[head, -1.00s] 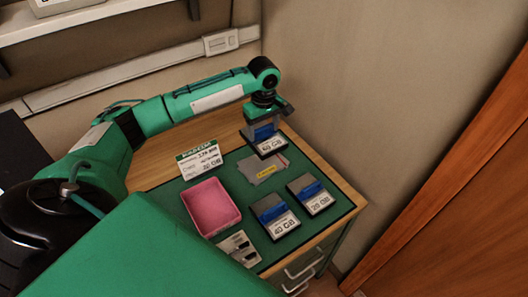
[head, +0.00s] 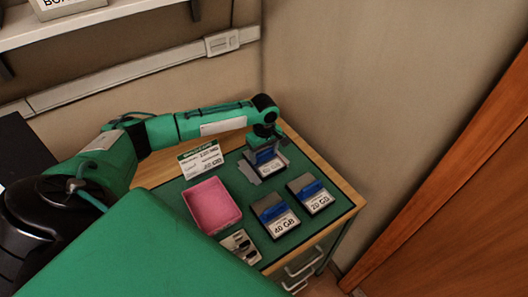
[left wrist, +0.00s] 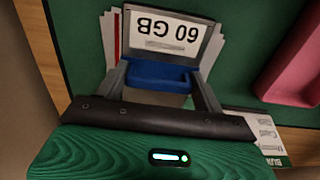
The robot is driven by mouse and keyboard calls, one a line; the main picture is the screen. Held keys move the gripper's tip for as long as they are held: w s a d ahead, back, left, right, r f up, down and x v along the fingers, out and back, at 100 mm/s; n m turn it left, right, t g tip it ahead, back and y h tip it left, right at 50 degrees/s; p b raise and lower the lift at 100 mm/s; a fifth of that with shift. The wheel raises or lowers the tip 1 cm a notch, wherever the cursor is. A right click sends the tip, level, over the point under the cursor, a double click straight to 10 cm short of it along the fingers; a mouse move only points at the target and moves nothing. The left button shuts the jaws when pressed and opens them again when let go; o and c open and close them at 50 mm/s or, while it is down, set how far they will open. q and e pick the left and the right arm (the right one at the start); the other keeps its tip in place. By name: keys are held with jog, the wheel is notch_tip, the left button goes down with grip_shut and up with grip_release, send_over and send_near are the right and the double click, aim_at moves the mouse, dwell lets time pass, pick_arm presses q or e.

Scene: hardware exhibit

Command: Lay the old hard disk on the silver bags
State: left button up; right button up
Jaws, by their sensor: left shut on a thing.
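My left gripper (head: 264,154) is shut on the blue grip of a hard disk (head: 271,167) with a white label. The label reads 60 GB in the left wrist view, where the disk (left wrist: 165,30) sits between the fingers (left wrist: 160,80). The silver bags (head: 248,173) lie on the green mat under the disk, mostly hidden by it. Their edges stick out on both sides of the disk in the left wrist view (left wrist: 217,45). I cannot tell whether the disk touches them. My right gripper is not in view.
Two more blue-gripped disks, 40 GB (head: 276,215) and 20 GB (head: 310,193), stand on the mat (head: 250,222) at the front right. A pink tray (head: 212,205), a sign (head: 200,159) and a small pale holder (head: 240,245) stand left. A wall rises behind the table.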

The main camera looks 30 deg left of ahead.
aim_at(264, 152)
pick_arm(q)
jog(key=o, duration=0.8)
jog(key=shift+c, duration=0.2)
notch_tip(264, 152, up, 12)
jog(key=b, duration=0.2)
jog(key=shift+r, duration=0.1)
